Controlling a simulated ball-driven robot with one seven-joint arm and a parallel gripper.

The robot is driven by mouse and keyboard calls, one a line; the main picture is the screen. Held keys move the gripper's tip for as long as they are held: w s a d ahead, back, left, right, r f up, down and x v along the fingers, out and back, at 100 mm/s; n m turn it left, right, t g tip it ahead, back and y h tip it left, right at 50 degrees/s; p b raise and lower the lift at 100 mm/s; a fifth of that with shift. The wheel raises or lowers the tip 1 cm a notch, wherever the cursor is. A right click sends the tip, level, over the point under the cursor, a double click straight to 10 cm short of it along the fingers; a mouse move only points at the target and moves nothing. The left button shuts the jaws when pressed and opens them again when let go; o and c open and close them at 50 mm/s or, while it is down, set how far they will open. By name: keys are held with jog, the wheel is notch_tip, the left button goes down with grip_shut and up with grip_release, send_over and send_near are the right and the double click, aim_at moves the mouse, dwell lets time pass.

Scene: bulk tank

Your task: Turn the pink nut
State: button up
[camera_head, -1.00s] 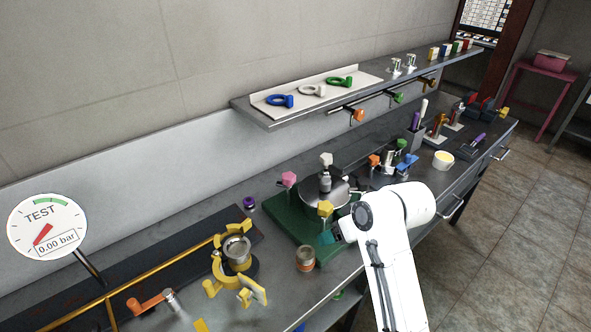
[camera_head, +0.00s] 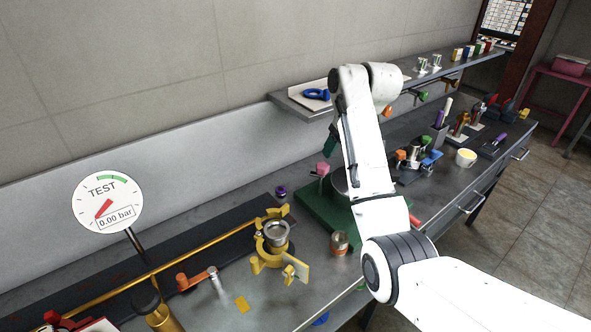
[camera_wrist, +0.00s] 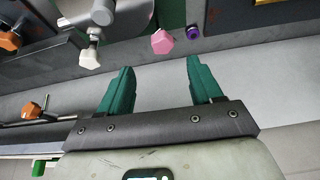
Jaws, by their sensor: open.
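The pink nut (camera_head: 322,169) stands at the back left of the green base (camera_head: 312,207) in the head view. In the wrist view the pink nut (camera_wrist: 162,41) shows as a pink faceted knob just beyond the green fingertips and between their lines. My gripper (camera_wrist: 158,64) is open and empty, apart from the nut. In the head view a dark green part of my gripper (camera_head: 329,143) shows above and slightly right of the nut. My arm hides most of the round pot on the base and the yellow nut.
A white knob (camera_wrist: 89,58) and a purple piece (camera_wrist: 193,31) flank the nut in the wrist view. The shelf (camera_head: 290,101) overhangs the bench near my wrist. A copper can (camera_head: 340,243) and a yellow clamp (camera_head: 265,252) stand in front.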

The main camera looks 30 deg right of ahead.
aim_at(323, 166)
jog(key=x, duration=0.3)
jog(key=p+x, duration=0.1)
jog(key=x, duration=0.6)
jog(key=shift+w+a, duration=0.15)
jog(key=shift+w, duration=0.25)
jog(key=c, duration=1.1)
